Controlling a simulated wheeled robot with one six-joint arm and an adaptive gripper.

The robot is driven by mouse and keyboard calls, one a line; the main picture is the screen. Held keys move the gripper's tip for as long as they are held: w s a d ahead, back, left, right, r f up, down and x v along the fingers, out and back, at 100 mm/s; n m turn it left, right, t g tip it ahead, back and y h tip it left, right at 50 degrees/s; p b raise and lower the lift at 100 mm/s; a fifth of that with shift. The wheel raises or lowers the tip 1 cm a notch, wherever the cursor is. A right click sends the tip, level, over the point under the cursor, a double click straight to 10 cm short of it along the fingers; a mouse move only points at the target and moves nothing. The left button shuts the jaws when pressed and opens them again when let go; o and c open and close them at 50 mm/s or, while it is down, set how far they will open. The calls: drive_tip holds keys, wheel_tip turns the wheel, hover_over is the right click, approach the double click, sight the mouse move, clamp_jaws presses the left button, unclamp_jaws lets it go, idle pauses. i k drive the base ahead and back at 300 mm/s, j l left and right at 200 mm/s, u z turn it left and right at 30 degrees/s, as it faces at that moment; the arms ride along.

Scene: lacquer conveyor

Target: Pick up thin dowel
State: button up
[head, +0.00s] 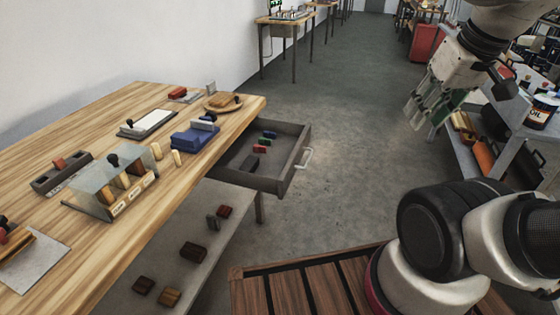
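No thing in view is clearly recognisable as a thin dowel. A small pale wooden peg (177,158) stands on the wooden table beside a blue block-shaped holder (195,136). Several tan wooden pieces stand in a labelled rack under a clear cover (100,178), left of the peg. My gripper (424,118) hangs in the air at the upper right, over the floor and far from the table. Its fingers point down and look greenish grey. I cannot tell how far apart they are, and no held thing is clear.
The wooden table (85,120) fills the left side. Its grey drawer (285,180) stands open into the aisle, with small coloured pieces inside. A lower shelf (150,262) holds several dark blocks. A cluttered shelf unit (480,165) stands right. The floor between is clear.

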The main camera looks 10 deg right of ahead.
sight(175, 154)
drive_tip(key=i+j+u, duration=0.2)
drive_tip(key=u, duration=0.25)
drive_tip(key=i+j+u, duration=0.1)
drive_tip(key=i+u, duration=0.35)
